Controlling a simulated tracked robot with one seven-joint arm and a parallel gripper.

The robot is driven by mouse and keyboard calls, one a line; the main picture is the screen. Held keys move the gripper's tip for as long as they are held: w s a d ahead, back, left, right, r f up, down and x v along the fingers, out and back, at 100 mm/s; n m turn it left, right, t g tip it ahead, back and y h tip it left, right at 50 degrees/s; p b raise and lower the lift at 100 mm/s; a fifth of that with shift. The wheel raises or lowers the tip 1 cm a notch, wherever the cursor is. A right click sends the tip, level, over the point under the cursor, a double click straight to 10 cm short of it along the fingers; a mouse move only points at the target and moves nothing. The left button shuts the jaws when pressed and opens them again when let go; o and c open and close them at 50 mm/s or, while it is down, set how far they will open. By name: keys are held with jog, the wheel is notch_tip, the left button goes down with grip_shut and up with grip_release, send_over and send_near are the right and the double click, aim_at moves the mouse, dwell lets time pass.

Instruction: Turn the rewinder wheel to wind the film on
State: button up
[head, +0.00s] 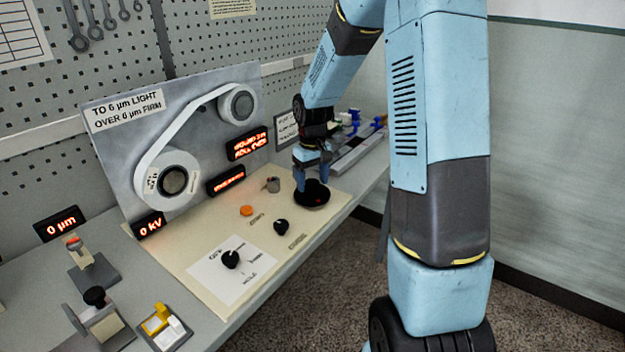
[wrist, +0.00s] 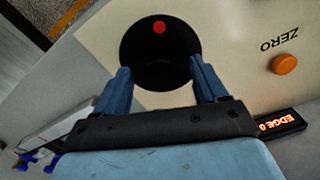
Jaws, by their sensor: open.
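The rewinder wheel (head: 316,198) is a black disc lying flat on the cream panel. In the wrist view the wheel (wrist: 150,45) shows a red spot near its rim, on the side away from my gripper. My gripper (head: 312,180) points down over the wheel. In the wrist view its blue fingers (wrist: 159,75) are apart, one to each side of the wheel's near part; whether they touch it cannot be told. A white film strip (head: 180,125) runs from the large lower roll (head: 150,185) to the smaller upper roll (head: 237,104) on an upright grey plate.
The panel carries an orange ZERO button (head: 246,210), a grey post (head: 272,184) close to the wheel and black knobs (head: 281,227). Red-lit displays (head: 247,143) stand behind, one reading 0 kV (head: 149,225). Small fixtures (head: 163,327) occupy the near left bench.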

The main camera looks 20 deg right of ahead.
aim_at(313, 182)
notch_tip(313, 182, up, 14)
jog(key=shift+f, duration=0.2)
dwell(0.4)
dwell(1.2)
jog(key=s+r+m+t, duration=0.1)
jog(key=s+r, duration=0.3)
jog(key=s, duration=1)
jog(key=s+r+m+t, duration=0.2)
jog(key=s+r+t, duration=0.2)
jog(key=s, duration=1)
jog(key=shift+a+r+t, duration=0.15)
jog(key=shift+r+t, duration=0.15)
jog(key=shift+r, duration=0.15)
jog(key=shift+s, duration=0.1)
jog(key=shift+c, duration=0.5)
dwell(0.6)
